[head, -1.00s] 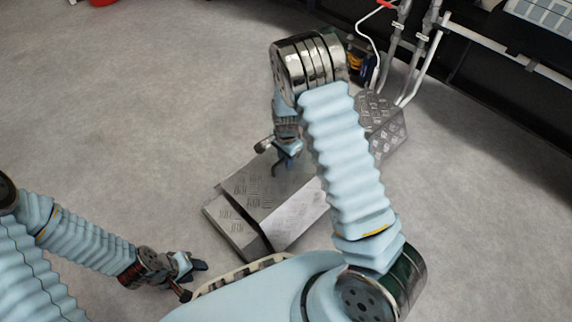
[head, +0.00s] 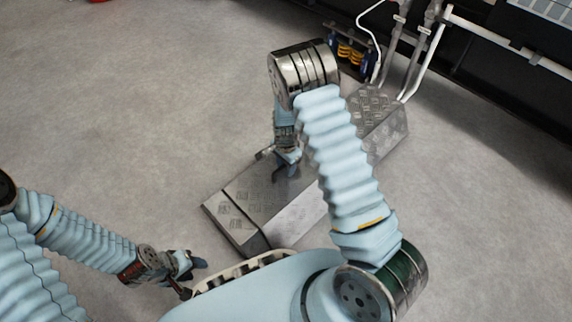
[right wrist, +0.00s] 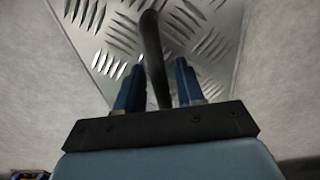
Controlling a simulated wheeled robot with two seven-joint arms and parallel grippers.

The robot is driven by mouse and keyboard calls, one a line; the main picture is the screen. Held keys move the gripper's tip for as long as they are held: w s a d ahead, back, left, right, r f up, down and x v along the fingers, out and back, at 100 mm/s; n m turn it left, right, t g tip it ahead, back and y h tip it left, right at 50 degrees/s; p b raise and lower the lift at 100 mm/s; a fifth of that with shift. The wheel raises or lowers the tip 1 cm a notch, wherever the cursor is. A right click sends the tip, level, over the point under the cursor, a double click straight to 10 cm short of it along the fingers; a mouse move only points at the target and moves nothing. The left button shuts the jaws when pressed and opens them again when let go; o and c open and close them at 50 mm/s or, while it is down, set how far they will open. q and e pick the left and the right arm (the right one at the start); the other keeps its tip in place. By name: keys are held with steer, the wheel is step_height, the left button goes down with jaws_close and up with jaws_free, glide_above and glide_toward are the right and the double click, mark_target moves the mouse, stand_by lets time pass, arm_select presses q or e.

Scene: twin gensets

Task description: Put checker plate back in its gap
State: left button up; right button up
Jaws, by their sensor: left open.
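The checker plate (head: 250,200) lies on the long metal floor cover (head: 300,215), and its near end looks level with the cover's top. Part of the plate is hidden behind my right arm. My right gripper (head: 285,170) points down at the plate. In the right wrist view its blue fingers (right wrist: 157,72) stand apart on either side of a dark bar handle (right wrist: 152,45), with gaps showing; the tread surface (right wrist: 110,35) is below. My left gripper (head: 200,266) is open and empty, low at the left, away from the plate.
The cover's far part (head: 385,115) runs up to grey and white pipes (head: 425,60) by a dark wall. A dark box with yellow coils (head: 352,52) stands behind my right arm. The concrete floor (head: 130,120) at left is clear.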

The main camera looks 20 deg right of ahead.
steer(key=shift+o, duration=0.5)
steer(key=shift+r, duration=0.15)
steer(key=shift+r, duration=0.3)
step_height(320, 180, up, 11)
steer(key=p, duration=0.3)
steer(key=n+y, duration=0.1)
steer(key=n, duration=0.4)
glide_toward(286, 215)
steer(key=w, duration=0.1)
steer(key=w+d, duration=0.1)
steer(key=w, duration=0.1)
steer(key=w+d+f, duration=0.1)
steer(key=shift+w+f, duration=0.1)
steer(key=shift+w, duration=0.15)
steer(key=s+a+n, duration=0.1)
steer(key=s+a+f, duration=0.1)
steer(key=s, duration=0.1)
steer(key=s+a+f+n+y, duration=0.1)
steer(key=shift+s+f+n, duration=0.1)
steer(key=shift+s+n, duration=0.2)
steer(key=s+a+n+y, duration=0.2)
steer(key=s+a+n, duration=0.3)
steer(key=s+a, duration=0.1)
step_height(286, 215, up, 11)
steer(key=p, duration=1.1)
steer(key=shift+s+a+t, duration=0.15)
steer(key=shift+a+t, duration=0.2)
steer(key=shift+t, duration=0.05)
